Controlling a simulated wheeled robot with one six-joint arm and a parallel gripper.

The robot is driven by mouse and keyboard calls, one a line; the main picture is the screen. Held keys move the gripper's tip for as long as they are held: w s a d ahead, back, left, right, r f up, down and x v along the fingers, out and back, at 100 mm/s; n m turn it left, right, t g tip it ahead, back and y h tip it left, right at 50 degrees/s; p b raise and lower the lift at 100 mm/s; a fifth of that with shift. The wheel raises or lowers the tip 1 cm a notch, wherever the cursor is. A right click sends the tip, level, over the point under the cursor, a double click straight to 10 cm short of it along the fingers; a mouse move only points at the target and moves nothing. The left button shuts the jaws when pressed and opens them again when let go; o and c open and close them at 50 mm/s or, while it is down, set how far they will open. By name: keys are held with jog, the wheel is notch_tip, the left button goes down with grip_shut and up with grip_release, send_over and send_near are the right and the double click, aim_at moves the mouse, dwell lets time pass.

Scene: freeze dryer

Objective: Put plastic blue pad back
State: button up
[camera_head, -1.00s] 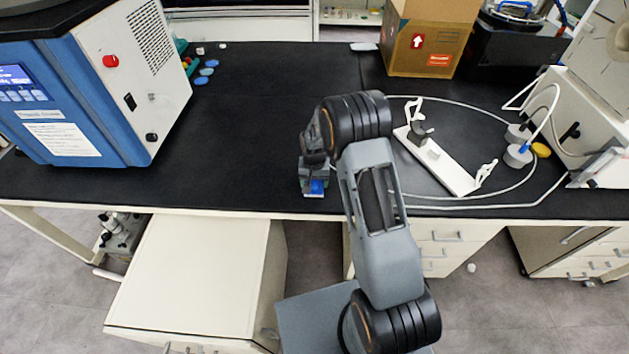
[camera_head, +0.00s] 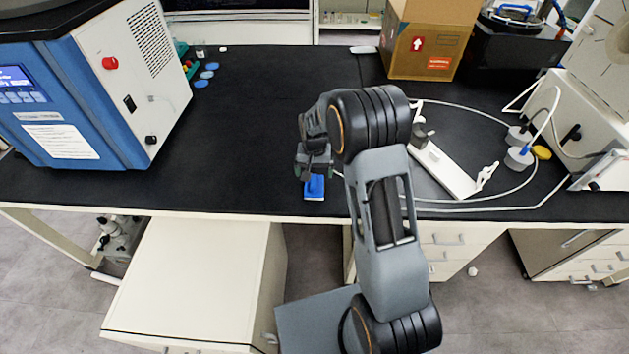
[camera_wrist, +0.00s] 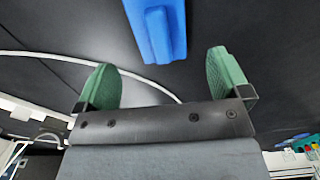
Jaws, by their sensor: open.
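The blue plastic pad (camera_head: 314,188) lies on the black bench top close to its front edge, with a raised ridge along its middle. In the wrist view the pad (camera_wrist: 157,28) shows at the top, ahead of and between the green finger pads, and its far end is cut off. My gripper (camera_head: 313,172) is above the bench just behind the pad. In the wrist view my gripper (camera_wrist: 164,80) is open, with nothing between its fingers.
A blue and white machine (camera_head: 100,85) stands at the left. A white stand (camera_head: 447,168) and looped white tubing lie to the right of my arm. A cardboard box (camera_head: 428,40) is at the back. The bench's left middle is clear.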

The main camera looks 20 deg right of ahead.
aim_at(314, 180)
jog(key=s+r+n+t, duration=0.1)
jog(key=s+r, duration=0.4)
jog(key=r, duration=0.3)
jog(key=s+r+n+t, duration=0.1)
jog(key=s+r, duration=0.3)
jog(key=r, duration=0.3)
jog(key=s+r+n+t, duration=0.1)
jog(key=s+r+t, duration=0.1)
jog(key=s, duration=1.2)
jog(key=shift+s+r+n, duration=0.25)
jog(key=shift+r+n, duration=0.05)
jog(key=shift+r, duration=0.3)
